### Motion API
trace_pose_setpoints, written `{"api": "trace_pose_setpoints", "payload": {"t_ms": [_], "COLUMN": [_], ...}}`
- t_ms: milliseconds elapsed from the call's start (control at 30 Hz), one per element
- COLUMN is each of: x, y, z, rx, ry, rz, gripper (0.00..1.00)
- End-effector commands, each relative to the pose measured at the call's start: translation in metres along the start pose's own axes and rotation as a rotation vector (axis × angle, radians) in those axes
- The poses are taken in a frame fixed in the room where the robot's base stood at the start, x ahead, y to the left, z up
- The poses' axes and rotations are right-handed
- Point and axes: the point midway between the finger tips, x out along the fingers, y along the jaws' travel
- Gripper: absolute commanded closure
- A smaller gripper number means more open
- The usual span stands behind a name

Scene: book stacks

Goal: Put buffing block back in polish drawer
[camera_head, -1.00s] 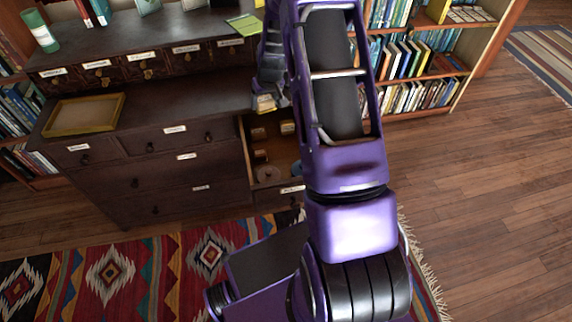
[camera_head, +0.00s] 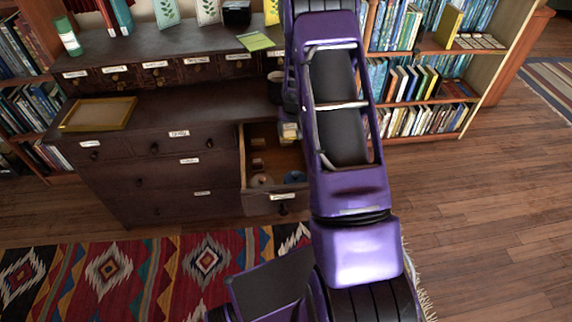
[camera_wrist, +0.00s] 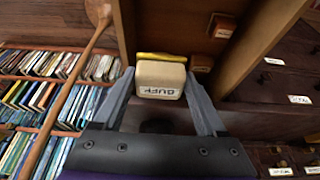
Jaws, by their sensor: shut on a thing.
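The buffing block (camera_wrist: 160,80) is a cream block with a yellow top and a "BUFF" label. My gripper (camera_wrist: 160,88) is shut on it, one finger on each side. In the head view the block (camera_head: 290,132) shows as a small pale shape over the open drawer, and my arm hides most of the gripper. The open drawer (camera_head: 243,160) sticks out from the right of the dark dresser, with a white label on its front. In the wrist view the drawer's wooden wall (camera_wrist: 262,45) is to the right of the block. I cannot tell the block's height above the drawer floor.
Small brown pieces (camera_head: 258,163) and round items (camera_head: 262,181) lie in the drawer. A yellow-rimmed tray (camera_head: 98,115) sits on the dresser top at left. A bookcase (camera_head: 430,90) stands behind at right. A long wooden handle (camera_wrist: 70,85) crosses the wrist view's left side.

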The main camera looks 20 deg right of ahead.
Motion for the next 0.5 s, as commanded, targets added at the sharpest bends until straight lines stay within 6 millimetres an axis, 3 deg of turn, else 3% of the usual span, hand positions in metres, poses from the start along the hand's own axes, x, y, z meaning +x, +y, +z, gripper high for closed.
{"api": "trace_pose_setpoints", "payload": {"t_ms": [100,300,500], "x": [0.034,0.078,0.097], "y": [0.000,0.000,0.000], "z": [0.015,0.033,0.040], "rx": [0.001,0.002,-0.001], "ry": [-0.004,-0.003,0.001], "rz": [0.000,0.000,0.000], "gripper": [0.87,0.87,0.87]}}
